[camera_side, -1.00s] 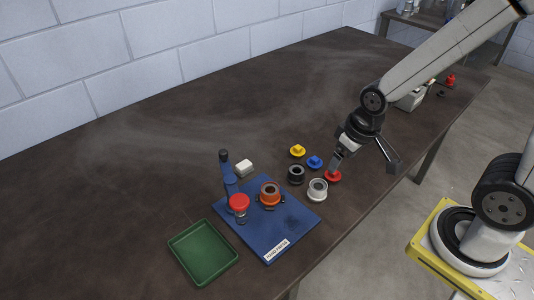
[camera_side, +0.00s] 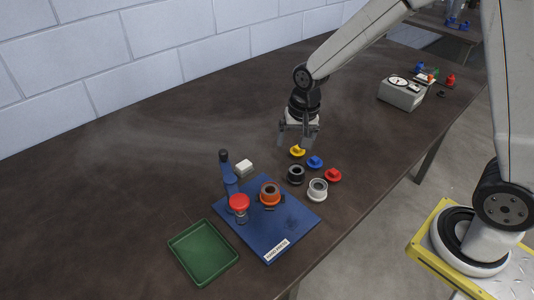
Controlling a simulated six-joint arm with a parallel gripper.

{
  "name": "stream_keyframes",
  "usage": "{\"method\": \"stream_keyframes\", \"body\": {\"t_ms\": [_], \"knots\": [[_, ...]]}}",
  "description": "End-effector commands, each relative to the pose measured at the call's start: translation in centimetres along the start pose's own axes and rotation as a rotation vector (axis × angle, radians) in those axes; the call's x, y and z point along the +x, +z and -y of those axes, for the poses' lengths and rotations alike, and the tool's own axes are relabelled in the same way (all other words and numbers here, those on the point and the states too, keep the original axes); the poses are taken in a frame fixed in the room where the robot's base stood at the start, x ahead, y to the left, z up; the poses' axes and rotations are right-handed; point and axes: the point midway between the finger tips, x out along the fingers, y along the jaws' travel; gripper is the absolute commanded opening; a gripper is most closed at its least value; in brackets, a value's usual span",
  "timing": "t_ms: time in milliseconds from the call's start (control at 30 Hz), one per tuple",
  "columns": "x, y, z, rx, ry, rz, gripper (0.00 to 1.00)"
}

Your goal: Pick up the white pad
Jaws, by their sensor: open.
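A small white pad-like block (camera_side: 244,168) lies on the table just behind the blue board. My gripper (camera_side: 296,144) is open and points down, to the right of the white block and apart from it. Its fingers are above or just behind the yellow knobbed piece (camera_side: 297,151) in the picture. I see nothing between the fingers. The exact height of the fingertips above the table is hard to tell.
A blue board (camera_side: 288,237) holds a blue upright press with a red knob (camera_side: 239,202) and an orange ring (camera_side: 270,191). A green tray (camera_side: 204,252) is at front left. Black ring (camera_side: 296,174), white ring (camera_side: 317,193), blue piece (camera_side: 315,162) and red piece (camera_side: 333,175) stand close together.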

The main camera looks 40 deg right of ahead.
Motion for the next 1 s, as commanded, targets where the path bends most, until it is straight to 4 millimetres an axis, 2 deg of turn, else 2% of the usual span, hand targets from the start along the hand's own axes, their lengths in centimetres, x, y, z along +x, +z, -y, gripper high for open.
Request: {"method": "stream_keyframes", "body": {"t_ms": [300,600,800,1000], "knots": [[3.7,-4.0,5.5,0.401,0.047,0.042,0.94],[7.7,-6.3,9.8,0.764,0.102,0.059,0.94],[9.2,-6.8,11.3,0.909,0.127,0.060,0.94],[9.6,-7.0,11.6,0.948,0.133,0.059,0.94]]}}
